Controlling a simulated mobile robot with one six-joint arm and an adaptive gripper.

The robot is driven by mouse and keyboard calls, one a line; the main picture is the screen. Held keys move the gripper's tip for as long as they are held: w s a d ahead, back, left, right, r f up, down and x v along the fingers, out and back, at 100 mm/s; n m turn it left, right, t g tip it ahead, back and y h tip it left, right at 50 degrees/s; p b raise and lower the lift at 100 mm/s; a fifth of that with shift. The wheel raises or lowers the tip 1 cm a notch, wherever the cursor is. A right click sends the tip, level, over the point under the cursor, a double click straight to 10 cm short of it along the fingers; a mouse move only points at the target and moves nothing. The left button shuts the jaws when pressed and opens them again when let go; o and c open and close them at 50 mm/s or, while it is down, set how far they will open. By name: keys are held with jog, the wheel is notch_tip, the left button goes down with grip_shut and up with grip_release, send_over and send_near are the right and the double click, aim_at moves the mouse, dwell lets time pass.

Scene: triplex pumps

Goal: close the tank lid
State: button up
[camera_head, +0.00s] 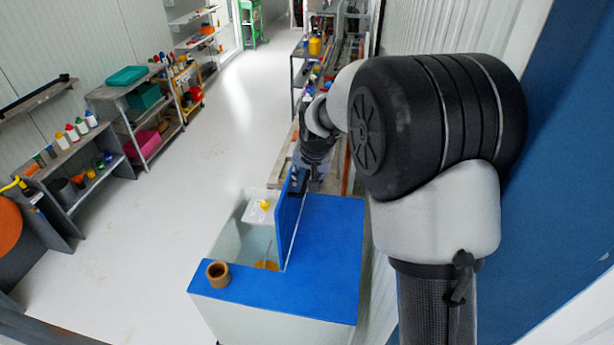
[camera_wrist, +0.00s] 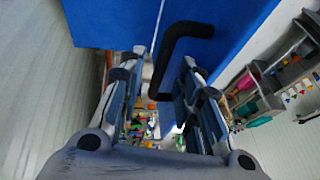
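The white tank with a blue top (camera_head: 330,255) stands at the lower middle of the head view. Its blue lid (camera_head: 290,207) stands upright, hinged beside the opening, which is uncovered. In the wrist view the lid (camera_wrist: 235,25) fills the top, with its black bent handle (camera_wrist: 175,50) standing out from it. My gripper (camera_wrist: 160,68) is open, with one finger to each side of the handle's lower part; I cannot tell whether either finger touches it.
A brown cup (camera_head: 218,274) stands on the tank's front left corner. A white tray with a yellow item (camera_head: 264,204) sits at the opening's far end. Shelves with bottles (camera_head: 80,130) line the left wall, and the floor between is clear. A corrugated wall is close on the right.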

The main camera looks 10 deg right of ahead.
jog(key=shift+f, duration=0.1)
grip_shut()
dwell(0.4)
dwell(0.4)
